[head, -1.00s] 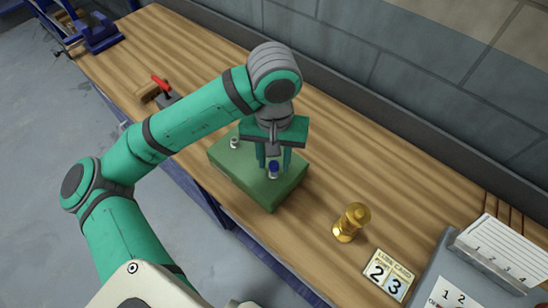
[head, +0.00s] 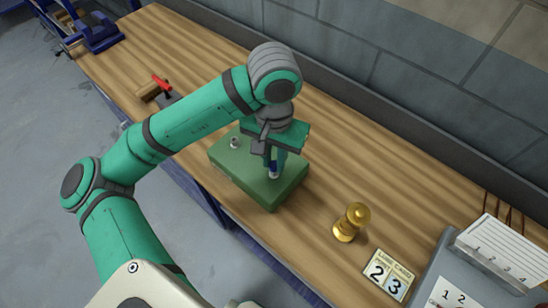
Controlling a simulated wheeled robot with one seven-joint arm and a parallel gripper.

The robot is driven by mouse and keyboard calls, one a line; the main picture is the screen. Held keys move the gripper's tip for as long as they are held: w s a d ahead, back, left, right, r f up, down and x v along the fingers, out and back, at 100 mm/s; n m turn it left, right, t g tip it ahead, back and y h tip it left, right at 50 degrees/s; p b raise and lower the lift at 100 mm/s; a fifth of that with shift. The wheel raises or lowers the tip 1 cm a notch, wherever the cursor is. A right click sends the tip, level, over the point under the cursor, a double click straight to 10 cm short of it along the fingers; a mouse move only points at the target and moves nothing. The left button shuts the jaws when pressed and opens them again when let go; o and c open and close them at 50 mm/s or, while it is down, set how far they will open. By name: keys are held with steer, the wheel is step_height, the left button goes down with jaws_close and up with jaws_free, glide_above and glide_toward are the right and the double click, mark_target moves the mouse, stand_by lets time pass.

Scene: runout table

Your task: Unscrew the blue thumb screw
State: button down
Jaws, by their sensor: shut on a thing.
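The blue thumb screw (head: 273,168) stands upright on the green block (head: 228,168), near the block's right side. Only a small part of it shows between the fingers of my gripper (head: 274,170). My gripper points down from above and is shut on the blue thumb screw. The fingers hide most of the screw's head. A bare silver post (head: 235,144) stands on the left part of the same block.
A grey board with paper (head: 502,262) is at the lower right. A red-handled tool (head: 161,86) lies at the far left. Bare wooden table (head: 340,130) lies behind the block.

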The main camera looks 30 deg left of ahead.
steer(key=n, duration=0.4)
steer(key=shift+n, duration=0.3)
steer(key=shift+n, duration=2.3)
steer(key=n, duration=0.3)
steer(key=shift+n, duration=0.8)
